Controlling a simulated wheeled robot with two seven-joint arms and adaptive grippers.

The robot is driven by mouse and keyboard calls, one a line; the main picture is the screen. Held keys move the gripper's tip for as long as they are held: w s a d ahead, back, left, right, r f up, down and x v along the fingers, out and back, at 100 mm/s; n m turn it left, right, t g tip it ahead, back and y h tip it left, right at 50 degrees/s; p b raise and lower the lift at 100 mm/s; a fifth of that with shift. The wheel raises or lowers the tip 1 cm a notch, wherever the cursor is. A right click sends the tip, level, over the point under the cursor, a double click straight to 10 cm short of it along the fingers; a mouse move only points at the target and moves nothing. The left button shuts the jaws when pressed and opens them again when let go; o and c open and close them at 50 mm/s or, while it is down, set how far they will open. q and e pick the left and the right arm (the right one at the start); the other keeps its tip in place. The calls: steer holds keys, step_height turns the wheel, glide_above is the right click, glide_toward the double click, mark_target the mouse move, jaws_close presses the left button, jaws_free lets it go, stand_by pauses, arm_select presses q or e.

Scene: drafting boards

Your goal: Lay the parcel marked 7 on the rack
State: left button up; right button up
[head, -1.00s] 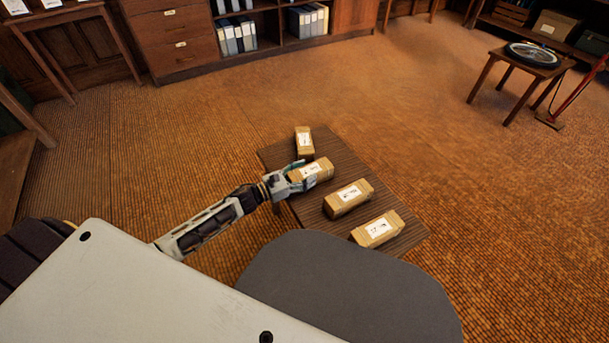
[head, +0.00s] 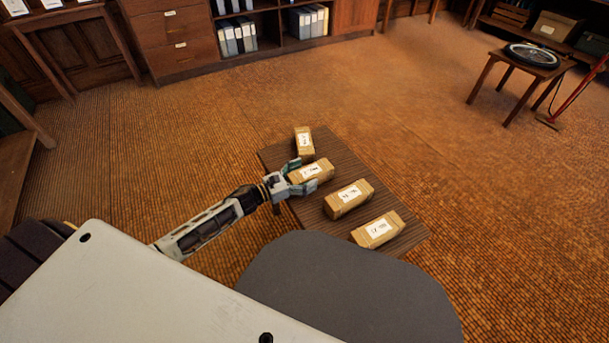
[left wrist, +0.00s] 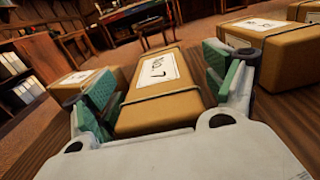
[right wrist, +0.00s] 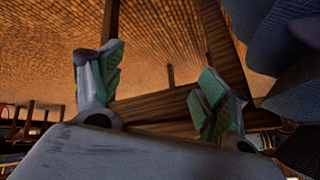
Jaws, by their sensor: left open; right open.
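The parcel marked 7 (head: 318,170) is a brown box with a white label, lying on a brown striped, slatted surface (head: 282,157) that looks like the rack. In the left wrist view the 7 shows on the label of this parcel (left wrist: 156,77). My left gripper (head: 302,175) is open, with its fingers on either side of the parcel's near end. A gap shows beside the right finger; contact at the left one is unclear. My right gripper (right wrist: 158,78) is open and empty in the right wrist view; the head view does not show it.
Three other labelled parcels share the slatted surface: one behind (head: 304,142) and two in front (head: 348,199) (head: 377,230). Their numbers are too small to read. A stool (head: 522,68) with a wheel on it stands far right. The carpet around is clear.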

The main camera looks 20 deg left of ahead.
mark_target(290, 180)
arm_select(q)
steer(key=shift+s+r, duration=0.1)
steer(key=shift+r, duration=0.05)
arm_select(e)
steer(key=shift+w+r, duration=0.1)
steer(key=shift+r, duration=0.1)
arm_select(q)
steer(key=shift+p+v, duration=0.65)
steer(key=shift+v, duration=2.3)
steer(key=p+v, duration=0.1)
steer(key=v, duration=0.3)
steer(key=shift+a, duration=0.1)
steer(key=shift+s+a+p, duration=0.3)
steer(key=shift+s+a, duration=0.05)
steer(key=shift+s, duration=0.15)
steer(key=shift+s+a, duration=0.2)
steer(key=shift+s, duration=0.05)
arm_select(e)
steer(key=shift+n+g+h, duration=0.3)
steer(key=shift+g+h, duration=0.1)
steer(key=shift+g, duration=0.1)
steer(key=r, duration=0.3)
steer(key=d+r, duration=0.1)
steer(key=r, duration=0.1)
steer(key=shift+r, duration=0.3)
steer(key=shift+a, duration=0.1)
